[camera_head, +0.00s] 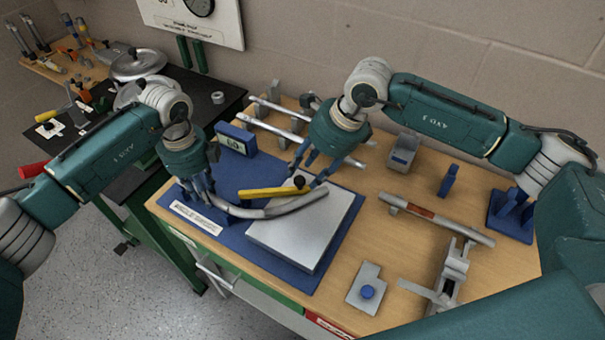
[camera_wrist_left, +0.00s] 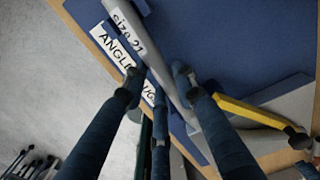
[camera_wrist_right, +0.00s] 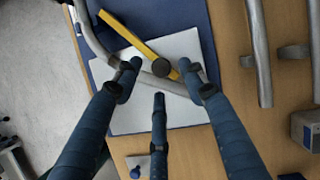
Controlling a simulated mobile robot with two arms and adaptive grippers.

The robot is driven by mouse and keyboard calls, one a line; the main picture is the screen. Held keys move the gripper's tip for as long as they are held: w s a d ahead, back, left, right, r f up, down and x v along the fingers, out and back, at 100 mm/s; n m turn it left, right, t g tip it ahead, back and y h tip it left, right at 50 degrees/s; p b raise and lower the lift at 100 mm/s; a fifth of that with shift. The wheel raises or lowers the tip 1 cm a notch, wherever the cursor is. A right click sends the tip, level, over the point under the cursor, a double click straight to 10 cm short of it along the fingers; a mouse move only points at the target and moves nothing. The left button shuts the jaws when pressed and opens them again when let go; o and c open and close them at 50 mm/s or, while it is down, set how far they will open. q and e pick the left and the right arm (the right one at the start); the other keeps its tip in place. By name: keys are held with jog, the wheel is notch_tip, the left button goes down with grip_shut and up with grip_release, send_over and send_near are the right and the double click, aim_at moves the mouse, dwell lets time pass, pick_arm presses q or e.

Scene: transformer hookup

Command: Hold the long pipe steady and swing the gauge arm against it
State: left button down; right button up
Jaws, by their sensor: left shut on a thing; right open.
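The long pipe (camera_head: 290,207) is grey and bent, lying across the blue mat and the silver plate (camera_head: 295,240). My left gripper (camera_head: 205,200) is shut on its left end, near the "size 21" label (camera_wrist_left: 128,30) in the left wrist view. The yellow gauge arm (camera_head: 262,193) lies beside the pipe and ends in a black knob (camera_head: 298,181). In the right wrist view the arm (camera_wrist_right: 128,36) slants towards the pipe and the knob (camera_wrist_right: 160,67) is close to it; contact is unclear. My right gripper (camera_wrist_right: 160,75) is open, its fingers spread around the knob.
A blue display block (camera_head: 237,138) stands at the mat's back edge. Straight pipes (camera_head: 280,118) rest on supports behind. A pipe with a red band (camera_head: 435,218), a metal clamp fixture (camera_head: 450,272) and a plate with a blue knob (camera_head: 367,290) sit to the right.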

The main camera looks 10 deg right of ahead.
jog(key=v, duration=0.8)
jog(key=shift+s+r, duration=0.15)
jog(key=shift+r, duration=0.25)
jog(key=shift+d, duration=0.1)
pick_arm(q)
jog(key=c, duration=1.3)
grip_release()
notch_tip(320, 180, up, 12)
